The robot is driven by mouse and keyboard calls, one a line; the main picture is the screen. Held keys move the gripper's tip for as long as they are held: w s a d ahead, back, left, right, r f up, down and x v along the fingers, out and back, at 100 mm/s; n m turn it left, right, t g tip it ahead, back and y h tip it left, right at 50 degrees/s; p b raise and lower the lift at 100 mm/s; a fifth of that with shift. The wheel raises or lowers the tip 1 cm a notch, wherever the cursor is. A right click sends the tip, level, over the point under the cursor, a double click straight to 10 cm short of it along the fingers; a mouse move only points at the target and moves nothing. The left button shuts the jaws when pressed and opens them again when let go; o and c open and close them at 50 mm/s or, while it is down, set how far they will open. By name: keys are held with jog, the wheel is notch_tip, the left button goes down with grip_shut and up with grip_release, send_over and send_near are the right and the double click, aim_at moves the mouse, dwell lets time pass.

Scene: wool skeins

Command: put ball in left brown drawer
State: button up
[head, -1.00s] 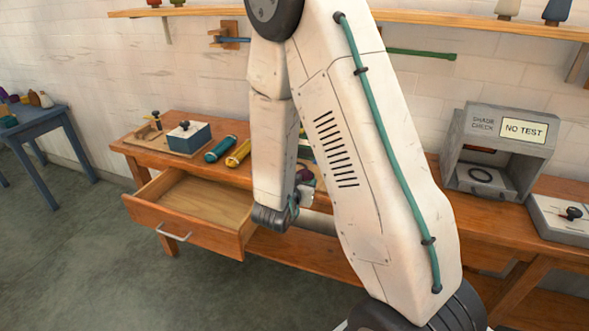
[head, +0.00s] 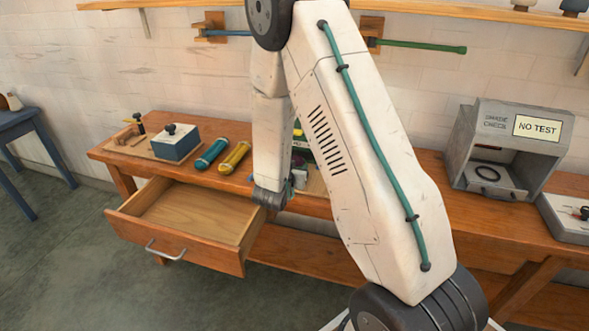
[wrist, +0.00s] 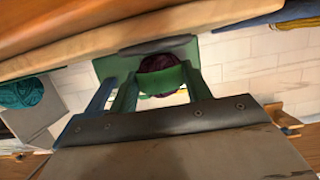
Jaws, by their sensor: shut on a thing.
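My gripper (wrist: 155,85) shows in the wrist view with its green fingers closed around a dark purple ball (wrist: 160,62). The ball is partly hidden by the fingers. In the head view my arm covers the gripper, and the held ball cannot be made out for certain. The left brown drawer (head: 195,210) is pulled out of the bench at the left in the head view. Its visible inside is bare wood. The end of my arm is close to the drawer's right side.
On the bench (head: 118,152) stand a blue-sided box (head: 176,143), a teal skein (head: 212,153) and a yellow skein (head: 235,157). A grey shade-check booth (head: 505,150) is at the right. A wall shelf (head: 420,14) runs above. Floor left of the drawer is clear.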

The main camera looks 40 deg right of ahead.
jog(key=shift+a+f, duration=0.2)
jog(key=shift+f, duration=0.45)
jog(key=shift+f, duration=0.2)
jog(key=o, duration=1)
jog(key=shift+c, duration=0.2)
